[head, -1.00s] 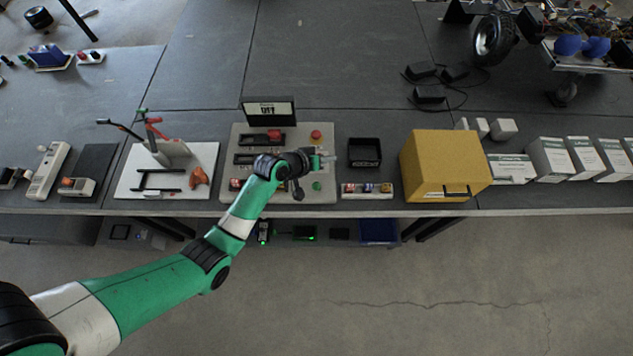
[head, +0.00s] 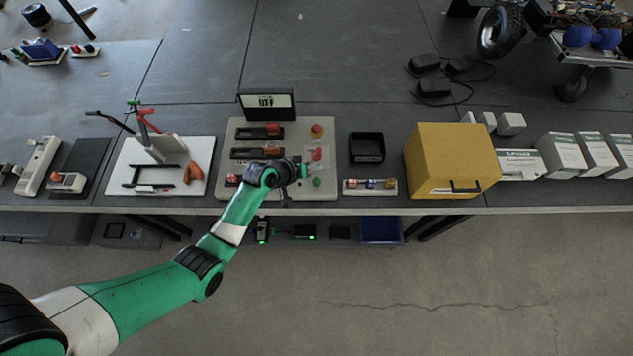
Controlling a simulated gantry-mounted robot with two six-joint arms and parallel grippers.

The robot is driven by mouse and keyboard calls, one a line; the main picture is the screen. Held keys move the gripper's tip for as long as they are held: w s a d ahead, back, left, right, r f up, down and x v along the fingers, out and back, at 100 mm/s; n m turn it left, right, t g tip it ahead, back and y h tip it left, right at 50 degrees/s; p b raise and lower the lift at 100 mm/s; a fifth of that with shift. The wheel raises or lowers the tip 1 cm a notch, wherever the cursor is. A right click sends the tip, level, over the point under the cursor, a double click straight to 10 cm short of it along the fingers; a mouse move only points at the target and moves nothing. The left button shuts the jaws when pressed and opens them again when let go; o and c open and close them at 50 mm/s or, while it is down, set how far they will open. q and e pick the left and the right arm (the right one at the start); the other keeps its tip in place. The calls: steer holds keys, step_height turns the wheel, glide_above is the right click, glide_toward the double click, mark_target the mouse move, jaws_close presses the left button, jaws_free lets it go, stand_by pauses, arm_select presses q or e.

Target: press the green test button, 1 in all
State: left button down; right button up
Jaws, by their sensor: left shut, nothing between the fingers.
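The green test button (head: 317,182) is a small round green cap near the right front of a pale control panel (head: 325,118) on the bench. My left gripper (head: 303,170) is shut and empty. It is over the panel, just up and left of the green button in the head view, and appears apart from it. Its height above the panel is hard to tell. My right gripper is not in view.
Two red controls (head: 316,130) and (head: 316,154) sit behind the green button. Sliders with red knobs (head: 272,129) and a sign reading OFF (head: 266,101) are on the left and back. A black tray (head: 366,160) and yellow box (head: 455,150) stand to the right.

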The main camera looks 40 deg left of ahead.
arm_select(q)
steer(key=b, duration=0.5)
glide_above(314, 184)
step_height(314, 184, down, 6)
steer(key=shift+w+r, duration=0.1)
steer(key=shift+r, duration=0.05)
steer(key=shift+f, duration=0.6)
steer(key=shift+f+b, duration=0.15)
steer(key=shift+b, duration=0.15)
stand_by(0.7)
steer(key=shift+f, duration=0.25)
steer(key=shift+f+b, duration=0.65)
steer(key=shift+b, duration=0.05)
stand_by(0.6)
steer(key=shift+r, duration=0.15)
steer(key=shift+r+p, duration=0.9)
steer(key=shift+p, duration=0.2)
